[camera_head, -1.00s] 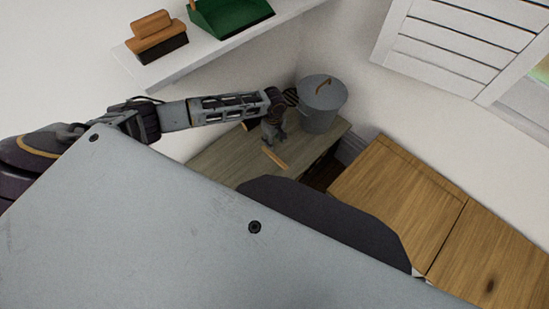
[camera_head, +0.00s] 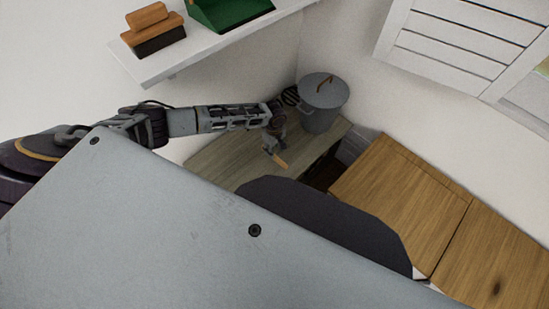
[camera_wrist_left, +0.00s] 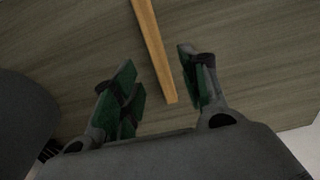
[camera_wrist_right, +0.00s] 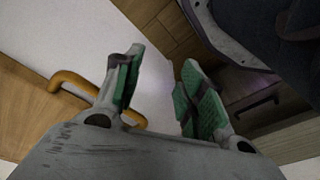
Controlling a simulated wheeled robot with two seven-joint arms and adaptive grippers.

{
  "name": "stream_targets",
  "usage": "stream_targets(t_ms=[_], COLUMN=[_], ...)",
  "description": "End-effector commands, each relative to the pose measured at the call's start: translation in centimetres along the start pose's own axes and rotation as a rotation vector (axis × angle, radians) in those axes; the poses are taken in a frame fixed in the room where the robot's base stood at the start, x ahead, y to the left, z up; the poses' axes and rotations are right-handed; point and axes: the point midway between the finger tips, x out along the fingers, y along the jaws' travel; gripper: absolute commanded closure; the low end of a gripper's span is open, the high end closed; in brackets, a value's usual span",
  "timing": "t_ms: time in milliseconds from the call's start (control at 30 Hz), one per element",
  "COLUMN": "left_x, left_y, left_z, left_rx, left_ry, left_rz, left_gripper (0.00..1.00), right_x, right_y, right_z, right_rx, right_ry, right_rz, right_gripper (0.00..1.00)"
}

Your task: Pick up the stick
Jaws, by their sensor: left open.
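The stick (camera_head: 280,162) is a thin light-wood piece lying on the grey-brown wooden table (camera_head: 225,163). My left gripper (camera_head: 273,146) is just above the table at the near end of the stick, covering part of it in the head view. In the left wrist view the stick (camera_wrist_left: 154,50) runs from the top edge down between the two green-padded fingers of my left gripper (camera_wrist_left: 160,88), which are open and apart from it. My right gripper (camera_wrist_right: 160,85) shows only in its own wrist view, open, with nothing between its fingers.
A grey lidded bin (camera_head: 322,103) stands on the table close behind the left gripper. A white shelf (camera_head: 190,50) above carries a brush (camera_head: 153,30) and a green dustpan (camera_head: 228,10). A wooden cabinet (camera_head: 400,200) stands to the right. An orange-brown handle (camera_wrist_right: 70,80) is near the right gripper.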

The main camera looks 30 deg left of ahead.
Motion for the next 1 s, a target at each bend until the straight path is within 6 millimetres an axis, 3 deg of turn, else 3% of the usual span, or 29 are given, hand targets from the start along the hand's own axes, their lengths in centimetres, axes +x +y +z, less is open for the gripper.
stream_targets(t_ms=[567, 1000], left_x=[0.6, 4.3], left_y=[0.1, 0.1], left_z=[-0.1, -0.2], left_rx=[0.0, 0.0], left_ry=[0.0, 0.001], left_rz=[0.001, 0.0], left_gripper=[0.56, 0.56], right_x=[-0.1, -2.2], right_y=[-0.1, -0.7], right_z=[-0.1, -0.9], right_rx=[-0.001, -0.002], right_ry=[0.001, 0.036], right_rz=[-0.001, -0.016], right_gripper=[0.6, 0.6])
